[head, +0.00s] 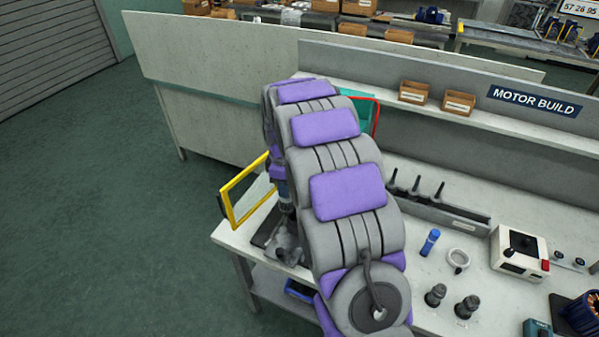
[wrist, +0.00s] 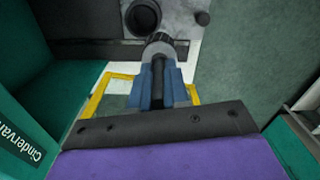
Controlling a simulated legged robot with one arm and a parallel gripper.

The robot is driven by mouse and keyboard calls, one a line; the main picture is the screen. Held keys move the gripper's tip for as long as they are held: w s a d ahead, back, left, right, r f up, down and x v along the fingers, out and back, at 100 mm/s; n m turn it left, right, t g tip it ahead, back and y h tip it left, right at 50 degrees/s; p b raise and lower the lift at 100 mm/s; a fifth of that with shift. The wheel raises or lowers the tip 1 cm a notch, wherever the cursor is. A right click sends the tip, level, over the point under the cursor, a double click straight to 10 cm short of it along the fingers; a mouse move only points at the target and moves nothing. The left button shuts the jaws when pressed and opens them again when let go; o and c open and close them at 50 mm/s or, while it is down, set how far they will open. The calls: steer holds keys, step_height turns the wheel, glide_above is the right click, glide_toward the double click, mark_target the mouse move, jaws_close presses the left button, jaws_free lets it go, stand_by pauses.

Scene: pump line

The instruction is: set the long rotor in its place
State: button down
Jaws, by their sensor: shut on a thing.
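In the wrist view my gripper (wrist: 159,82) has its blue fingers shut on the long rotor (wrist: 158,44), a dark shaft with a grey, ribbed round end pointing away from me. A dark round opening (wrist: 143,17) in a grey part lies just beyond and slightly left of that end. The rotor looks apart from the opening, but the gap is hard to judge. In the head view my arm hides most of the gripper and rotor. A grey metal casting (head: 287,245) shows below it at the bench's left end.
A yellow frame (head: 243,193) stands at the bench's left edge, close to my arm. Two dark short parts (head: 466,307), a white ring (head: 458,259), a blue cylinder (head: 430,242) and a white control box (head: 518,252) stand right. A rack (head: 440,213) holds upright dark rods behind.

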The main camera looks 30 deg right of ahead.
steer(key=shift+w+d+r+n, duration=0.1)
steer(key=shift+d+r+n, duration=0.25)
steer(key=shift+d+n, duration=0.35)
steer(key=n, duration=0.1)
steer(key=r+n, duration=0.1)
steer(key=shift+w+d+r+n+p, duration=0.15)
steer(key=shift+n+p, duration=0.15)
steer(key=shift+n, duration=0.1)
steer(key=shift+d, duration=0.15)
steer(key=shift+n, duration=0.3)
steer(key=shift+d+f+b, duration=0.15)
steer(key=shift+f+b, duration=0.65)
steer(key=shift+f, duration=1.35)
steer(key=shift+d+f, duration=0.1)
steer(key=shift+d, duration=0.4)
steer(key=shift+a, duration=0.1)
